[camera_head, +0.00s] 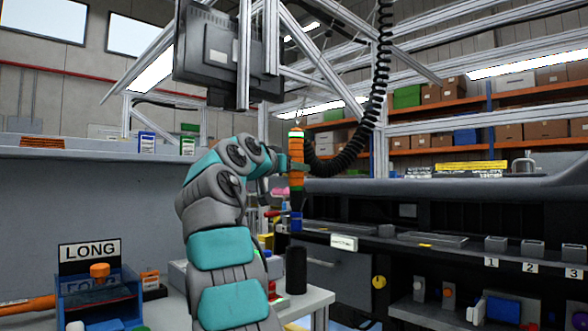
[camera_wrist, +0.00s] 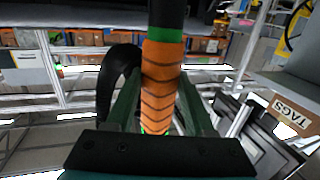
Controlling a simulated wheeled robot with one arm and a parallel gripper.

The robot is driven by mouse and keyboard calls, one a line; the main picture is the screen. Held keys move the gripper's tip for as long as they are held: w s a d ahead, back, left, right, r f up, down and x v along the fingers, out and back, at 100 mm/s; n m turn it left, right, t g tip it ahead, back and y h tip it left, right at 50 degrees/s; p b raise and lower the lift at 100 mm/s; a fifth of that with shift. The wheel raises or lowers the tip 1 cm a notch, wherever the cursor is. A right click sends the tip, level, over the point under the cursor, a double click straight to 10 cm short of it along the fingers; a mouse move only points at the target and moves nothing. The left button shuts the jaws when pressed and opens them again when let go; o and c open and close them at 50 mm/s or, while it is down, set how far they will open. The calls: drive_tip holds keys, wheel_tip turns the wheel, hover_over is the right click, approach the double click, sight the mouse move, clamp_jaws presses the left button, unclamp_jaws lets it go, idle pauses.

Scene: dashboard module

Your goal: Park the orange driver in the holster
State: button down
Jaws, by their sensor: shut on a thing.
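The orange driver (camera_head: 297,150) is upright in the air, with orange ribbed grip, green bands and a dark lower end. A black coiled cable hangs beside it. My gripper (camera_head: 288,166) is shut on its orange grip; in the wrist view the green fingers (camera_wrist: 160,104) close on both sides of the ribbed driver (camera_wrist: 162,72). A black upright cylinder (camera_head: 296,270) stands on the light bench below the driver, apart from it. It may be the holster; its opening is not clear to see.
A blue bin (camera_head: 98,300) marked LONG stands at lower left. The dashboard module (camera_head: 440,190) lies to the right, with small grey numbered holders below it. The coiled cable (camera_head: 378,70) hangs from above. A monitor (camera_head: 218,55) and metal frame are overhead.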

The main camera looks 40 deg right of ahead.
sight(293, 225)
drive_tip(key=shift+f+b, duration=7.05)
drive_tip(key=shift+f, duration=0.35)
drive_tip(key=shift+c, duration=1)
unclamp_jaws()
drive_tip(key=shift+a, duration=0.1)
